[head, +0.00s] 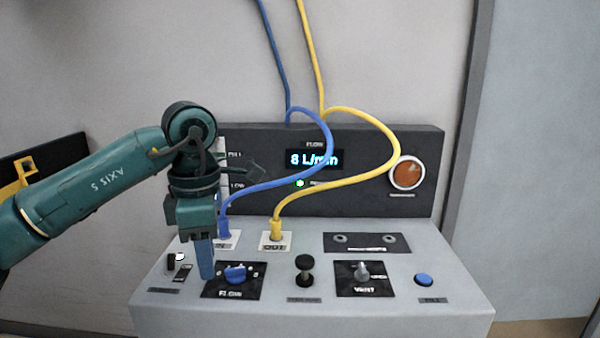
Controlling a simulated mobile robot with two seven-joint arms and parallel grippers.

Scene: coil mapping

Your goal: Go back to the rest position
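My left gripper (206,275) hangs from my green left arm, pointing down over the left part of the grey control panel (400,300). Its blue fingers show as one narrow strip, so the gap between them cannot be seen. The fingertips are just left of the blue FLOW knob (236,273); I cannot tell whether they touch the panel. They look apart from the knob. No held thing is visible. My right gripper is not in view.
A blue hose (300,178) and a yellow hose (380,170) loop down to the IN and OUT ports, close right of my gripper. A black plunger (304,268), VENT knob (363,272) and blue button (424,280) stand right.

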